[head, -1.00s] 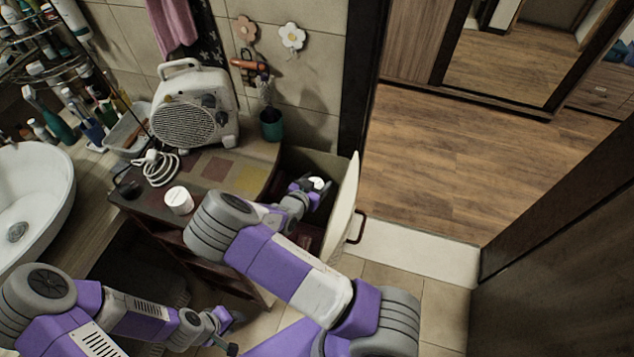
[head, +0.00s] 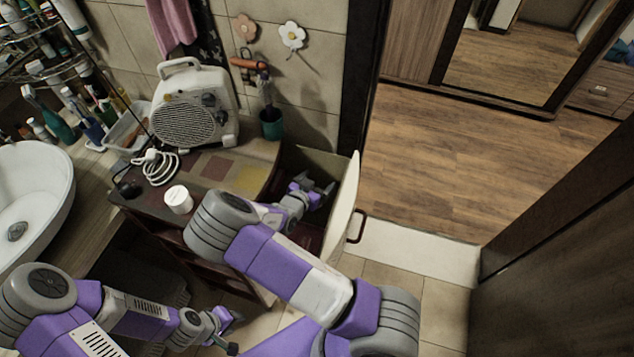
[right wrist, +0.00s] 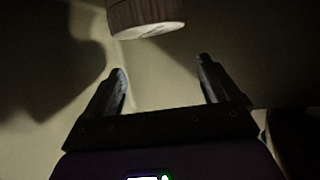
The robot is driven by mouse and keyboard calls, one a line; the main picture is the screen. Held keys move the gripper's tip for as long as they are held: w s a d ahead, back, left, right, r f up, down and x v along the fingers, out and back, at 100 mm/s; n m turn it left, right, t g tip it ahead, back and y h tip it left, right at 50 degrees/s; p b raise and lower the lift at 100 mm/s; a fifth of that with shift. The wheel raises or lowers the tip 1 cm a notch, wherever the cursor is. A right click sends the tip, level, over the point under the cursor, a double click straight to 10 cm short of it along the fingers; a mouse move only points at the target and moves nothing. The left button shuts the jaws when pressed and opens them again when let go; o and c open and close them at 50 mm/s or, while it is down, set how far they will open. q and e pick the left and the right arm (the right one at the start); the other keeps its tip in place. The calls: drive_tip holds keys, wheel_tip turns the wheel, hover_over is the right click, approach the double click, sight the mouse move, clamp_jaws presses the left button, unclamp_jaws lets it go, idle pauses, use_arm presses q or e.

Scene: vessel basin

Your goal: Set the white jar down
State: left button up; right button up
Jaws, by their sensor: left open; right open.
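My right gripper (head: 322,191) is open and empty, inside the open bin-like compartment (head: 345,205) at the cabinet's right end. Another white jar (head: 178,199) stands upright on the cabinet top (head: 210,168). My left gripper (head: 226,330) is open and empty, low in front of the cabinet.
A white fan heater (head: 193,115) and its coiled cord (head: 157,168) sit on the cabinet. A teal cup (head: 271,125) stands at the back. A white basin (head: 35,195) is at left. The compartment's pale front has a dark handle (head: 358,227).

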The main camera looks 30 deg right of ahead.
drive_tip(key=p+v, duration=0.1)
drive_tip(key=v, duration=1.1)
drive_tip(key=shift+r+p, duration=0.2)
drive_tip(key=shift+p, duration=0.2)
drive_tip(key=shift+r, duration=0.1)
